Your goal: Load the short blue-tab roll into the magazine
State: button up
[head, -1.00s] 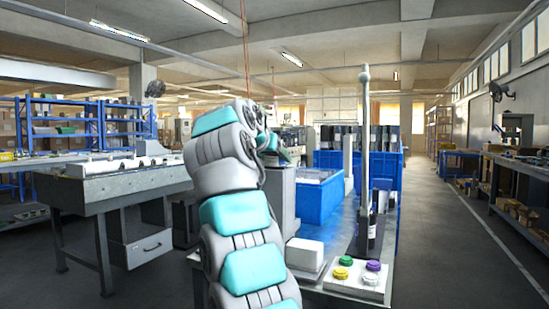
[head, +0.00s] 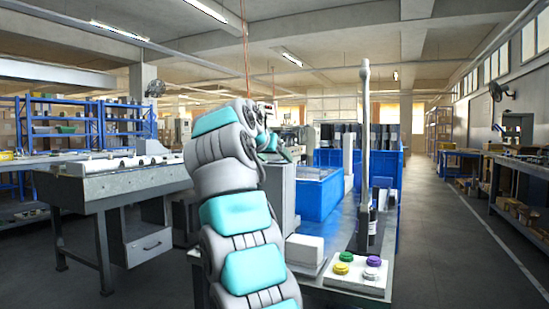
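My arm rises through the middle of the view, and its far end, with what looks like my gripper (head: 290,152), points to the right above the bench. It is small and partly hidden by my own arm, so its fingers and anything in them cannot be made out. A tall grey post (head: 364,150) stands on the bench, with dark bottle-like or roll-like items (head: 373,228) close by it. Several dark upright items (head: 345,136) stand at the back in or behind a blue bin. I cannot make out a blue tab or tell which thing is the magazine.
A blue bin (head: 318,197) stands on the bench. A button panel (head: 350,283) with green, yellow, purple and white buttons is at its front, beside a white block (head: 304,249). A grey table (head: 120,183) with a drawer stands left. The right aisle is clear.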

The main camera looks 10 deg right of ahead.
jog(key=shift+o, duration=1)
jog(key=shift+f, duration=0.1)
jog(key=shift+s, duration=0.1)
jog(key=v, duration=0.7)
jog(key=shift+s+a+r+b, duration=0.25)
jog(key=shift+b, duration=0.05)
jog(key=shift+a, duration=0.1)
